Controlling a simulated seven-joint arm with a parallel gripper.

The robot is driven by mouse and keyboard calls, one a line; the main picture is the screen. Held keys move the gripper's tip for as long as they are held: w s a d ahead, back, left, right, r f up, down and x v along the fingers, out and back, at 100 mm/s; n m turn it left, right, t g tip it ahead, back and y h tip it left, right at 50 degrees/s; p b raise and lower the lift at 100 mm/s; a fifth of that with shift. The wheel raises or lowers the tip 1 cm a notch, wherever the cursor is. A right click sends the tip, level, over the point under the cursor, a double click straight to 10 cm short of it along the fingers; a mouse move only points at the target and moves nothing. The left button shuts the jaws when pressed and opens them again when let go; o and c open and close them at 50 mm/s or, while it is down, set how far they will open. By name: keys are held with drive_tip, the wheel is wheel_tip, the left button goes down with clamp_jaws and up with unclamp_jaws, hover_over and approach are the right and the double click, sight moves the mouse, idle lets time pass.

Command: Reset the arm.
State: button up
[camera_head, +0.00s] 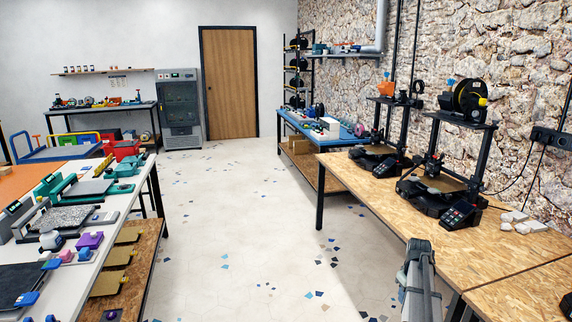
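A grey, upright mechanical part (418,280), which looks like part of my arm, rises from the bottom edge right of centre. It stands beside the near left edge of the wooden workbench (390,205) on the right. No gripper fingers can be made out, so I cannot see whether my gripper holds anything.
Two black 3D printers (447,200) (382,160) stand on the right workbench, with white pieces (520,222) near them. A white table (110,215) with tools is at left. A blue-topped table (320,128) stands farther back. The tiled floor (240,220) between is mostly clear, with scattered coloured chips or tile marks.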

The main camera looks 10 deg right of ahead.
drive_tip(key=a+f, duration=0.4)
drive_tip(key=a, duration=0.8)
drive_tip(key=a+f, duration=0.5)
drive_tip(key=a, duration=0.7)
drive_tip(key=s+a+f, duration=0.3)
drive_tip(key=s+a, duration=0.1)
drive_tip(key=a, duration=0.5)
drive_tip(key=s+a+f, duration=0.2)
drive_tip(key=s+a, duration=0.1)
drive_tip(key=a, duration=0.7)
drive_tip(key=s+f+g, duration=0.3)
drive_tip(key=s+f, duration=0.7)
drive_tip(key=s, duration=0.5)
drive_tip(key=s+f+g, duration=0.4)
drive_tip(key=s+f, duration=0.7)
drive_tip(key=s, duration=0.4)
drive_tip(key=shift+y, duration=0.4)
drive_tip(key=shift+s, duration=0.1)
